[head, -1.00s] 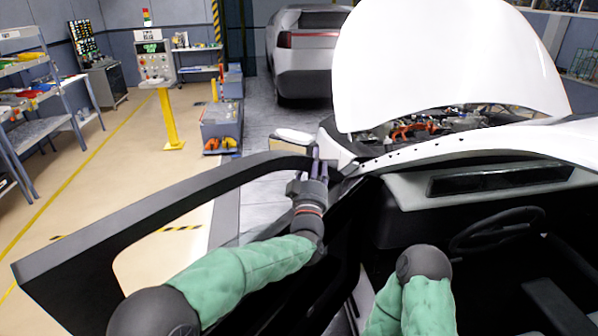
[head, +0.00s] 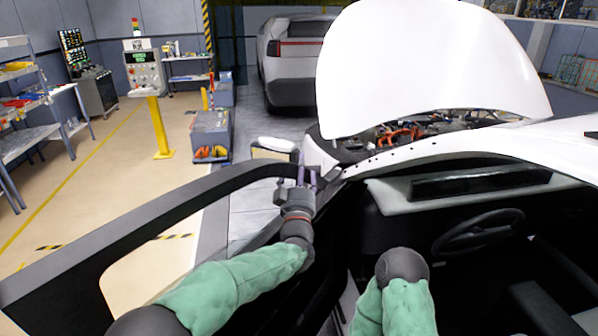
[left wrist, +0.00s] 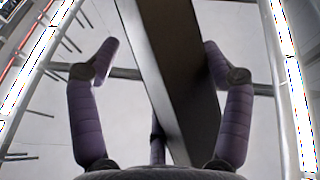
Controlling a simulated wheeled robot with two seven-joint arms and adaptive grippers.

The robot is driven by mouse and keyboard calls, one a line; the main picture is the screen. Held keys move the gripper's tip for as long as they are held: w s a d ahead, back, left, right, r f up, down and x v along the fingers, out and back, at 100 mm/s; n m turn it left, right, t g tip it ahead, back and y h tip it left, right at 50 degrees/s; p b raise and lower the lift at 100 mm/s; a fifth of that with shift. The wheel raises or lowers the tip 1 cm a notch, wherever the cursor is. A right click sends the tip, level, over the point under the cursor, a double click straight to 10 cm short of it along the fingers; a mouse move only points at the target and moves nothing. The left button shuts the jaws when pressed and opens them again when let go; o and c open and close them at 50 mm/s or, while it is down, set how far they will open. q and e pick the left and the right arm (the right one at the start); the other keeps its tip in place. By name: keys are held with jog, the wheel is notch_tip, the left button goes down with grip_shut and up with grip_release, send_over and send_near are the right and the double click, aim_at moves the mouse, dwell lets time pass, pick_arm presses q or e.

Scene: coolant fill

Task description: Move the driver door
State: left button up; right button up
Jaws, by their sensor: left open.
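The driver door (head: 110,232) stands swung open on the left in the head view, with a dark window frame around an empty opening. My left gripper (head: 299,178) is at the upper front part of the door frame, near the side mirror (head: 277,144). In the left wrist view my left gripper (left wrist: 160,48) is open, its purple fingers apart on both sides of a dark bar (left wrist: 175,70) that looks like the door frame. I cannot tell whether they touch it. My right gripper is out of view; only part of that arm shows at the bottom.
The white car's hood (head: 430,70) is raised over the engine bay. The cabin with its steering wheel (head: 482,232) lies to the right. A yellow-legged control stand (head: 158,125), a grey cart (head: 211,135) and shelves (head: 30,135) stand left.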

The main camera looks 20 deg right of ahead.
pick_arm(q)
jog(key=shift+s, duration=0.1)
jog(key=v, duration=1.1)
jog(key=shift+s+f, duration=0.2)
jog(key=shift+s, duration=0.15)
jog(key=shift+a, duration=0.1)
